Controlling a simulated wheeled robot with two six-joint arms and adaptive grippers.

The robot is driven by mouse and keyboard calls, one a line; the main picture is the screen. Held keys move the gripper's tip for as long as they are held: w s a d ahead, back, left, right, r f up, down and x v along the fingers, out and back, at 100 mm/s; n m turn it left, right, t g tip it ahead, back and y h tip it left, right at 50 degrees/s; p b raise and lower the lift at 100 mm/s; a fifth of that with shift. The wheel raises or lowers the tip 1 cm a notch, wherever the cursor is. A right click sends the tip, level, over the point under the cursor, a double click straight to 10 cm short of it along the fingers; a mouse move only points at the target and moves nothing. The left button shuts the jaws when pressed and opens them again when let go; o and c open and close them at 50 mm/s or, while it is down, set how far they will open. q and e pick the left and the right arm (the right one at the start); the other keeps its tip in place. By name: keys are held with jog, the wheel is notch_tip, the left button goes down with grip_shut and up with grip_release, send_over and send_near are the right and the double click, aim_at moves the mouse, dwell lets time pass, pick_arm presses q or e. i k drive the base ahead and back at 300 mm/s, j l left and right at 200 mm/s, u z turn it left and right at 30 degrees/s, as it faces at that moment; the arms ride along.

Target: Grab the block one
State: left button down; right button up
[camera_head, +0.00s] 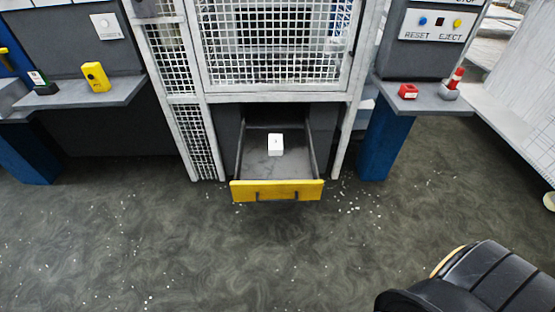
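A small white block (276,144) with a dark mark on its top sits inside an open drawer (277,190) with a yellow front and a dark handle. The drawer juts out from under a white mesh cage in the middle of the view. The block stands towards the back of the drawer floor, apart from its side walls. Neither of my grippers shows in the head view.
A grey shelf with a yellow device (95,77) is at the left. A right shelf holds a red box (408,92) and a red-topped item (454,80). A black padded object (470,283) fills the lower right corner. The floor before the drawer is clear except for white bits.

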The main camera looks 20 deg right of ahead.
aim_at(275, 140)
jog(key=k+z, duration=0.15)
jog(key=z, duration=0.65)
jog(key=i+j, duration=0.35)
jog(key=i, duration=0.15)
